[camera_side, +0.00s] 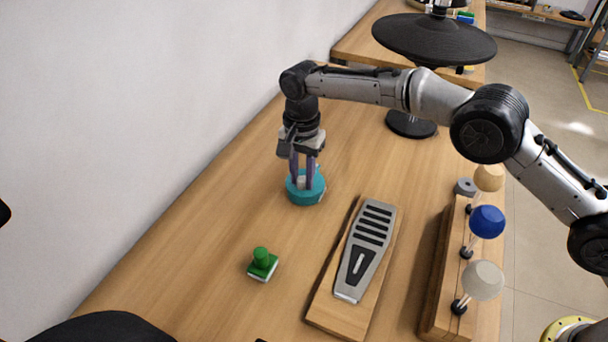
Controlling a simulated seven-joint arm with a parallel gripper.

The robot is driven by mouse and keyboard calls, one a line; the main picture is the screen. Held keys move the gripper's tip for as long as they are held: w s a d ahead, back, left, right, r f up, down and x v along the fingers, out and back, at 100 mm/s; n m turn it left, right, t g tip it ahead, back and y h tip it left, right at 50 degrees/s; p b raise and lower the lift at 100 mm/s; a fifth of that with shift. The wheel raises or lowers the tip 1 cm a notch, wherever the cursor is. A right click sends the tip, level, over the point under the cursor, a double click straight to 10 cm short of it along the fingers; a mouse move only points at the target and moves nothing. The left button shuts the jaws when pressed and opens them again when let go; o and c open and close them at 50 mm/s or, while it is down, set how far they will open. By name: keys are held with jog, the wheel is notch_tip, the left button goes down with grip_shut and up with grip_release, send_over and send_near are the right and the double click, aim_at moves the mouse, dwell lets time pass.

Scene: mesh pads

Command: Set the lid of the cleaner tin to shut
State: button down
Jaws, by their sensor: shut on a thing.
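A round teal tin (304,193), which looks like the cleaner tin, sits on the wooden table in the middle of the side view. My gripper (303,180) points straight down over it. Its two purple-grey fingers are shut on a small pale piece on top of the tin, which seems to be part of its lid. The fingers cover much of the tin's top, so I cannot tell how far the lid is turned or whether it sits flush.
A grey pedal on a wooden board (338,318) lies to the right of the tin. A green stamp (262,265) stands in front. A wooden rack (437,285) with blue and pale knobs stands farther right. A dark disc on a stand (433,42) is behind. Table left of the tin is clear.

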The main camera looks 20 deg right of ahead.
aim_at(302, 178)
jog(key=shift+w+r, duration=0.1)
jog(key=shift+r, duration=0.05)
jog(key=c, duration=0.7)
grip_release()
jog(key=shift+o, duration=0.2)
notch_tip(302, 178, up, 12)
